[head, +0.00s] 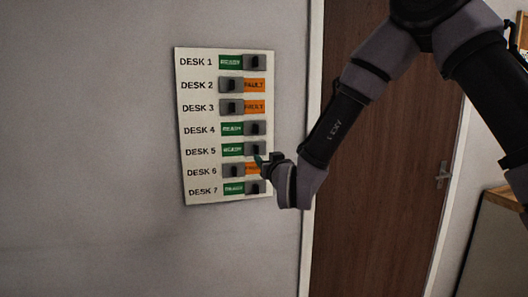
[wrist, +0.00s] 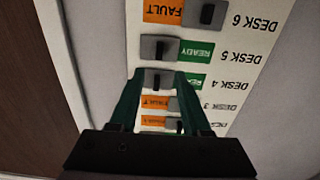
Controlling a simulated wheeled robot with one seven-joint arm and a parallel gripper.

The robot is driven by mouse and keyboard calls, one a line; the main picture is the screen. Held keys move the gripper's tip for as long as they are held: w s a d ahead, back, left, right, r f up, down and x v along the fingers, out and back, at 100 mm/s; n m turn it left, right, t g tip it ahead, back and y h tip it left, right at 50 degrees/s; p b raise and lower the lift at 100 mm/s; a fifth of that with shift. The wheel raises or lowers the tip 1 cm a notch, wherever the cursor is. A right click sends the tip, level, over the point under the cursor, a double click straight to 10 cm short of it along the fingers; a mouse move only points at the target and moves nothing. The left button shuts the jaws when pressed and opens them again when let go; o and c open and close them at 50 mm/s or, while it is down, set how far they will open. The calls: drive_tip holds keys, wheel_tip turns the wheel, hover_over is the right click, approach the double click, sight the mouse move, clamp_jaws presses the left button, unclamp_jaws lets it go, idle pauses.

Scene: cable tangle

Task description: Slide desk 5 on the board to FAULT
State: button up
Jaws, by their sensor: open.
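The white board (head: 213,118) hangs on the grey wall with several labelled rows. The desk 5 slider (head: 254,149) is a grey plate with a black knob at the right of its row, with green READY showing to its left. In the wrist view, which is upside down, the desk 5 slider (wrist: 160,49) shows just beyond my fingertips. My gripper (head: 262,161) is in front of the board's right edge, near rows 5 and 6. In the wrist view my gripper (wrist: 159,75) is open, its green fingers framing the desk 4 slider (wrist: 152,80). I cannot tell whether they touch it.
Desk 1, 4 and 7 show READY; desk 2, 3 and 6 show orange FAULT. My gripper partly covers the desk 6 label (head: 252,169). A brown door (head: 375,170) with a white frame stands right of the board. The wall left of the board is clear.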

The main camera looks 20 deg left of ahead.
sight(257, 150)
drive_tip(key=x, duration=1)
drive_tip(key=shift+w, duration=0.15)
drive_tip(key=shift+r, duration=0.1)
clamp_jaws()
idle(0.9)
